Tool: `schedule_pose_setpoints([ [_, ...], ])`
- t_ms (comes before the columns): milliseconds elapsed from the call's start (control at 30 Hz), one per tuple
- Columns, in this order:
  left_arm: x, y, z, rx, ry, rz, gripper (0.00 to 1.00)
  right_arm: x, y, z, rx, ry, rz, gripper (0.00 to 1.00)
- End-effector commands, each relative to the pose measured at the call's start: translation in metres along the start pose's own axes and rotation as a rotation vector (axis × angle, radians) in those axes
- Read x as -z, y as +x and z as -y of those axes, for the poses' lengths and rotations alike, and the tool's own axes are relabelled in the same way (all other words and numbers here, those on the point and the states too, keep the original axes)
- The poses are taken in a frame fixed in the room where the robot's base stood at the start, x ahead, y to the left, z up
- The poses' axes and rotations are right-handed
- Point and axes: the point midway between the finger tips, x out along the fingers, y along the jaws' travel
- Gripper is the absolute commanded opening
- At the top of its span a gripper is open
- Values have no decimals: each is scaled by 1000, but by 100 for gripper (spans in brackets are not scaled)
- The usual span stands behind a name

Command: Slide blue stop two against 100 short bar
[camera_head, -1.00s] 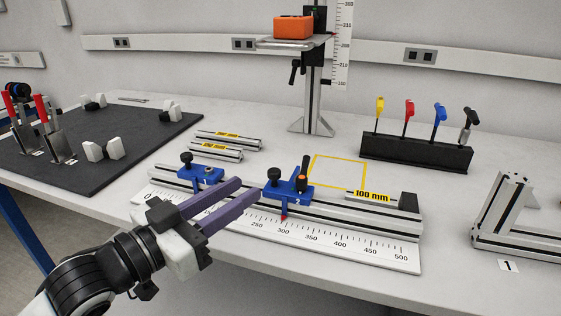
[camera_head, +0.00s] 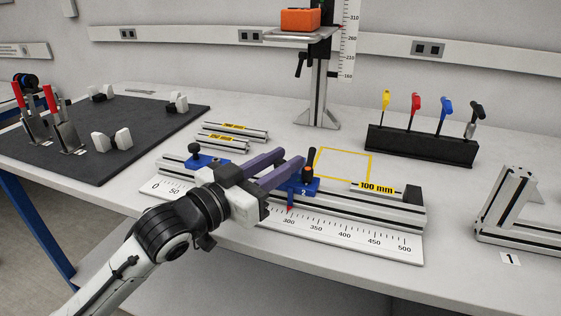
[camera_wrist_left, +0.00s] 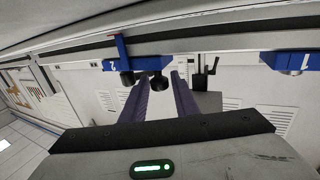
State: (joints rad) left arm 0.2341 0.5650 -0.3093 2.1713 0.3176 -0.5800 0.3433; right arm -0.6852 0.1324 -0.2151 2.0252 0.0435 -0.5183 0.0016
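Blue stop two (camera_head: 303,188), with an orange-topped black lever and a red pointer, sits on the slotted rail (camera_head: 390,212), its pointer near 300. The 100 mm short bar (camera_head: 375,187) lies on the rail to its right, against the dark end block (camera_head: 413,194); a gap separates stop and bar. My left gripper (camera_head: 290,162) has its two purple fingers apart, reaching the left side of stop two. In the left wrist view, stop two (camera_wrist_left: 135,63) and its dark knobs are at the fingertips (camera_wrist_left: 162,80); contact is unclear. My right gripper is out of view.
Blue stop one (camera_head: 200,161) sits farther left on the rail, behind my left gripper. Two longer labelled bars (camera_head: 225,137) lie behind it. A yellow outlined square (camera_head: 343,164) is empty. A tool rack (camera_head: 422,145) and an aluminium frame (camera_head: 520,210) stand right.

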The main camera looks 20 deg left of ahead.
Motion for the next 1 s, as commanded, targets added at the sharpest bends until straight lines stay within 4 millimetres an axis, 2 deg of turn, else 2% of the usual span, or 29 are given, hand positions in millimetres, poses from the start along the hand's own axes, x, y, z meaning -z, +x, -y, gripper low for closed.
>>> schedule_pose_setpoints([
  [67, 0, 0, 0, 0, 0, 0, 24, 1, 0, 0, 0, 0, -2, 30],
  [200, 0, 0, 0, 0, -1, 0, 0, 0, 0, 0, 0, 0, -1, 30],
  [467, 1, 1, -4, -2, -4, 0, 0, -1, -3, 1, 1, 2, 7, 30],
  [567, 3, 7, -18, -4, -10, 0, 0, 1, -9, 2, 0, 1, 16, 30],
  [833, 4, 30, -76, -4, -13, 2, 0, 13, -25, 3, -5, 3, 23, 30],
  [1000, 1, 40, -98, -2, -7, 3, 0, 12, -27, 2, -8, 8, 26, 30],
])
